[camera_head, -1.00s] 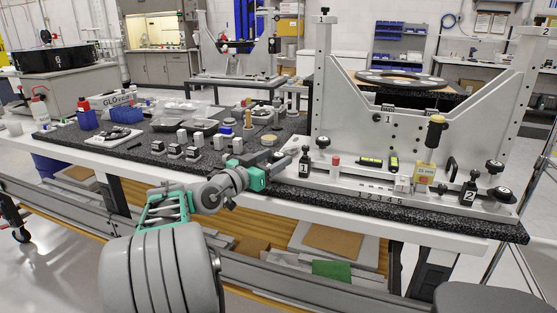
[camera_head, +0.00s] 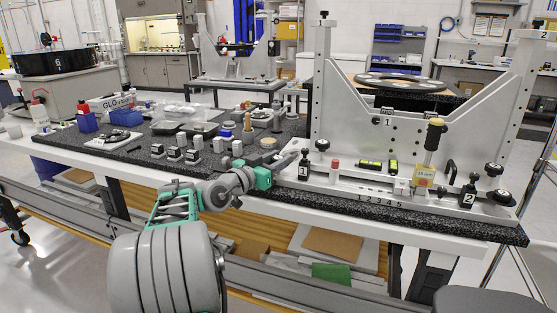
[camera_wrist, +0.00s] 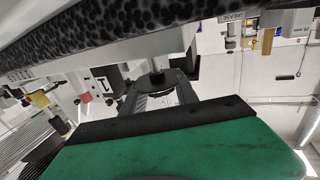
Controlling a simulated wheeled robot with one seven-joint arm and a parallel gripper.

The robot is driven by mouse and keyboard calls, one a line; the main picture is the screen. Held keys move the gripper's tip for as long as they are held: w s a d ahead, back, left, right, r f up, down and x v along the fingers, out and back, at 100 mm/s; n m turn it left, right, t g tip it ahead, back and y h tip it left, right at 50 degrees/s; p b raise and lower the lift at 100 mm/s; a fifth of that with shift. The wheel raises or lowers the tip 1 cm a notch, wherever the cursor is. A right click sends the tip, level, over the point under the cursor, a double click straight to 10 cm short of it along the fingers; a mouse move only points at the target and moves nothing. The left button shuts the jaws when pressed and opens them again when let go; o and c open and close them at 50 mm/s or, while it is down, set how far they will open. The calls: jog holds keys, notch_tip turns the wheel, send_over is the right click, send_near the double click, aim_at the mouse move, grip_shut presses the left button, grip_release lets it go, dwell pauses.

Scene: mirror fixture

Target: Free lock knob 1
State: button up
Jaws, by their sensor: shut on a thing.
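In the wrist view, my gripper (camera_wrist: 158,92) is shut on a round black knob (camera_wrist: 157,80) at the end of the fixture's pale metal base. A finger shows on each side of the knob. In the head view, my gripper (camera_head: 288,160) reaches the left end of the mirror fixture (camera_head: 345,150), beside the black block marked 1 (camera_head: 304,168). The held knob is hidden there, and no number on it can be read. Another black knob (camera_head: 322,145) stands just behind that block.
Several small blocks (camera_head: 175,153) sit on the dark speckled tabletop left of my gripper. The table's front edge runs below my arm.

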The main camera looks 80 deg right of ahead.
grip_shut()
jog(key=shift+n+t+h, duration=0.3)
jog(key=shift+t, duration=0.3)
jog(key=n+t, duration=0.2)
jog(key=t, duration=0.1)
jog(key=n+t+h+b, duration=0.1)
jog(key=t, duration=0.1)
jog(key=shift+s+n, duration=0.3)
jog(key=n+t, duration=0.1)
jog(key=t, duration=0.2)
jog(key=shift+n+b, duration=0.3)
jog(key=shift+n, duration=0.1)
jog(key=t, duration=0.1)
jog(key=n+t+b, duration=0.2)
jog(key=shift+w+f+t+y, duration=0.1)
jog(key=shift+f+t+y, duration=0.15)
jog(key=shift+t+y, duration=0.15)
jog(key=shift+w+r+n+t+y+b, duration=0.1)
jog(key=shift+n+t+y+b, duration=0.25)
jog(key=shift+n+t+b, duration=0.35)
jog(key=shift+w+r+n+t+y+b, duration=0.1)
jog(key=shift+n+t+y+b, duration=0.25)
jog(key=shift+n+t, duration=0.4)
jog(key=shift+t, duration=0.25)
